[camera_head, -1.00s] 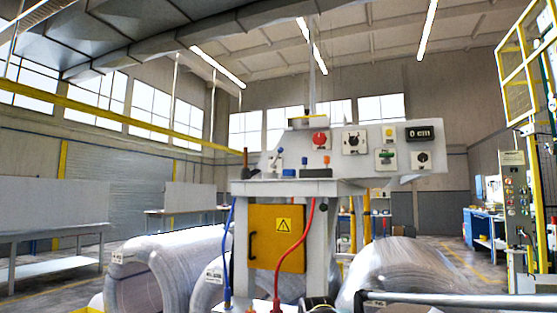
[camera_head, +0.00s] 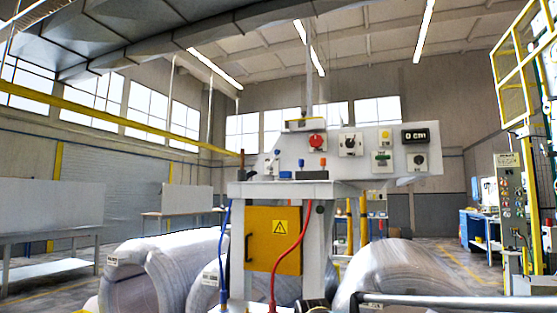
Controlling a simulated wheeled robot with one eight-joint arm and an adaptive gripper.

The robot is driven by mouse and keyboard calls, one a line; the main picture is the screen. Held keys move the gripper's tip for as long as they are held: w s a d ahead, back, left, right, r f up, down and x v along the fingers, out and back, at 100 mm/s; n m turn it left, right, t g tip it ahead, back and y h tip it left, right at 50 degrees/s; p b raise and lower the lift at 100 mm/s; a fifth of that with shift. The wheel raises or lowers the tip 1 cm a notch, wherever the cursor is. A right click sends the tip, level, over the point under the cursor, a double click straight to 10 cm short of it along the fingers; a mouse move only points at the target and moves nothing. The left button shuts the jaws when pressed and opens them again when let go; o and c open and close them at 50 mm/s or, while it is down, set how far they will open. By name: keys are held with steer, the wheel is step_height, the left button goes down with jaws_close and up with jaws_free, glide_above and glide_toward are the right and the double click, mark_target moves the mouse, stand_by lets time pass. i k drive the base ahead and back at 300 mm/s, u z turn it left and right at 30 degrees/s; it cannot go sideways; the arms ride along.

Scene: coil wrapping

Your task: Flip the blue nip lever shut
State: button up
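The control stand (camera_head: 342,158) is ahead of me, with a grey panel above a flat shelf. A small lever with a blue knob (camera_head: 277,153) stands roughly upright at the left of the shelf. It is too small to tell its exact tilt or whether it is shut. My gripper is not in view, and nothing touches the lever.
A yellow cabinet door (camera_head: 272,240) with a warning sign is below the shelf. A blue hose (camera_head: 225,250) and a red hose (camera_head: 290,252) hang in front. Wrapped coils lie at left (camera_head: 170,270) and right (camera_head: 400,272).

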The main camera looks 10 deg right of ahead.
mark_target(277, 152)
steer(key=z, duration=1.2)
steer(key=k, duration=1.45)
steer(key=u, duration=0.85)
steer(key=i, duration=1.05)
steer(key=z, duration=0.05)
